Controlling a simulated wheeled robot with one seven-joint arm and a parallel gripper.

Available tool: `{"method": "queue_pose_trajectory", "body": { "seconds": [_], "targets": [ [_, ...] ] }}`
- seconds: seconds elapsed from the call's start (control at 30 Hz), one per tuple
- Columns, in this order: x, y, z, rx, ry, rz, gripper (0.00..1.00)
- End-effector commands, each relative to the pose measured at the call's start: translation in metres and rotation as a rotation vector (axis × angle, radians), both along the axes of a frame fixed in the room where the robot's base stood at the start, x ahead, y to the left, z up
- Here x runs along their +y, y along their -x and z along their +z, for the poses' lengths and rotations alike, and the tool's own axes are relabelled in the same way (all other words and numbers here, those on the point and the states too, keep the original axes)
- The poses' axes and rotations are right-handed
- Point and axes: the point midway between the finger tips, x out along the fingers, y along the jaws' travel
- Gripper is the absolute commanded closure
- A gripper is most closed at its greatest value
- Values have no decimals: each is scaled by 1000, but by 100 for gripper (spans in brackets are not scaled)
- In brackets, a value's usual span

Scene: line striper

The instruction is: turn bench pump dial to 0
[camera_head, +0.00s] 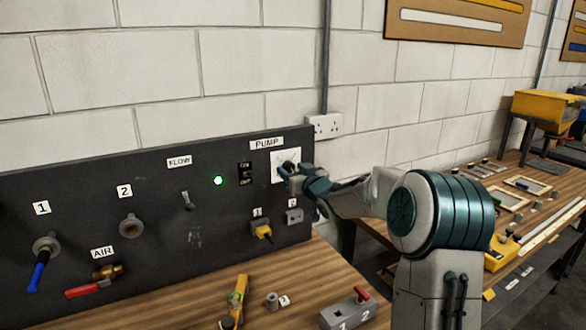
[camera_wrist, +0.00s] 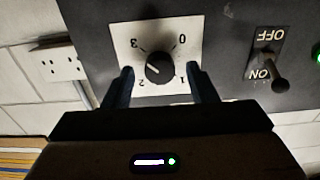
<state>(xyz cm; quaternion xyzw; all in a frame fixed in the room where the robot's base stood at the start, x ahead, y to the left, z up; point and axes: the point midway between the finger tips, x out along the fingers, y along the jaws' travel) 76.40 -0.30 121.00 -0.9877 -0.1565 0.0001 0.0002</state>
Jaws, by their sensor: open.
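The pump dial is a black round knob (camera_wrist: 160,68) on a white plate marked 0, 1, 2 and 3. In the wrist view its white pointer line lies on the left side of the knob, on the side of the 2 and 3; the exact setting is hard to tell. My gripper (camera_wrist: 161,78) is open, with one finger on each side of the knob and a gap to it on both sides. In the head view the dial plate (camera_head: 283,158) is under the PUMP label, and my gripper (camera_head: 292,172) partly covers the knob.
The ON/OFF switch (camera_wrist: 268,68) sits beside the dial. Also on the dark panel are a green lamp (camera_head: 218,181), a flow lever (camera_head: 187,200) and a yellow plug (camera_head: 263,232). A wall socket (camera_head: 325,126) is close above right. The bench below holds several small items.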

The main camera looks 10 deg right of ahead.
Motion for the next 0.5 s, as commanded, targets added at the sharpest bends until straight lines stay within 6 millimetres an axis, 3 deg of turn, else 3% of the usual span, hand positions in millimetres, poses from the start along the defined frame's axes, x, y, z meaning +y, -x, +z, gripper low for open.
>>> {"method": "queue_pose_trajectory", "body": {
  "seconds": [0.37, 0.5],
  "targets": [
    [2, -5, 0, 0, 0, 0, 48],
    [2, -5, 0, 0, 0, 0, 81]
  ]
}}
